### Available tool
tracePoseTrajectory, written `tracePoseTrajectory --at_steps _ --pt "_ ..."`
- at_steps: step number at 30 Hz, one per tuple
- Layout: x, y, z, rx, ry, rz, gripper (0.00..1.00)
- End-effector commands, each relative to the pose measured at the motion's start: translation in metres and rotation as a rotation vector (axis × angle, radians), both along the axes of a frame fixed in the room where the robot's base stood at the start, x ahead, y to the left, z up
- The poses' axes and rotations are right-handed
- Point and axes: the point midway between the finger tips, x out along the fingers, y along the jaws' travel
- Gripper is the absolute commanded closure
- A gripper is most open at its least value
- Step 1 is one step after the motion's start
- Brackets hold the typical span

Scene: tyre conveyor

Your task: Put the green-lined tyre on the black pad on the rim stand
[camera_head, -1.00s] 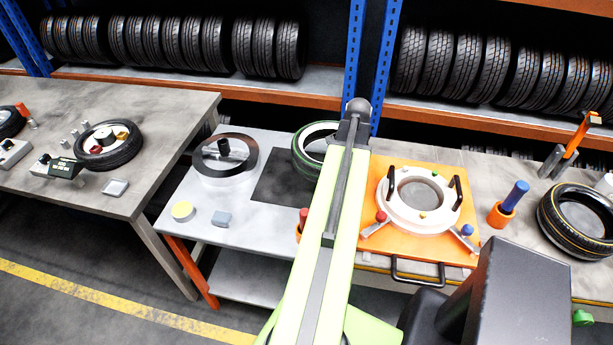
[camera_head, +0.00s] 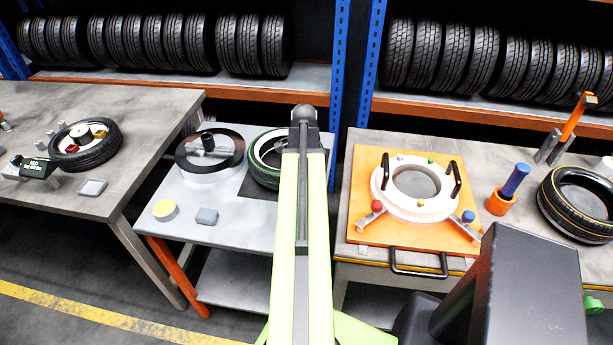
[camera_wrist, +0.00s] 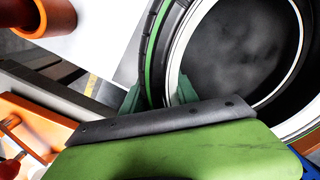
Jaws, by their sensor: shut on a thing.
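The green-lined tyre (camera_head: 263,172) is over the black pad (camera_head: 256,191) on the grey stand (camera_head: 225,226), partly behind my arm in the head view. It looks roughly level; whether it touches the pad I cannot tell. In the wrist view the tyre (camera_wrist: 156,45) shows its green line and white inner ring, with a dark surface visible through its opening. My gripper (camera_wrist: 158,94) is shut on the tyre's near wall, one green finger outside and one inside. My arm hides the gripper and the tyre's right part in the head view.
A silver rim (camera_head: 208,165) stands close left of the tyre. An orange board (camera_head: 370,200) with a white ring is to the right. An orange cup (camera_wrist: 45,15) shows in the wrist view.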

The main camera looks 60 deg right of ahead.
Motion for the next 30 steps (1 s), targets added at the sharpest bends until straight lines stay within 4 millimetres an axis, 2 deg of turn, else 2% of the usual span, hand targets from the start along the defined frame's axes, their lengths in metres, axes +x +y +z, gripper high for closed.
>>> tracePoseTrajectory --at_steps 1,4,16,17,21,30 --pt "0.000 0.000 -0.016 -0.001 -0.002 0.000 1.00" --pt "0.000 0.000 -0.029 -0.001 -0.002 0.001 1.00" --pt "0.001 0.000 -0.030 -0.001 -0.002 0.002 1.00" --pt "0.000 0.000 -0.030 0.000 0.000 0.002 0.63" --pt "0.000 0.000 -0.029 0.000 0.000 0.002 0.45" --pt "0.001 0.001 -0.029 0.000 0.000 0.002 0.42"
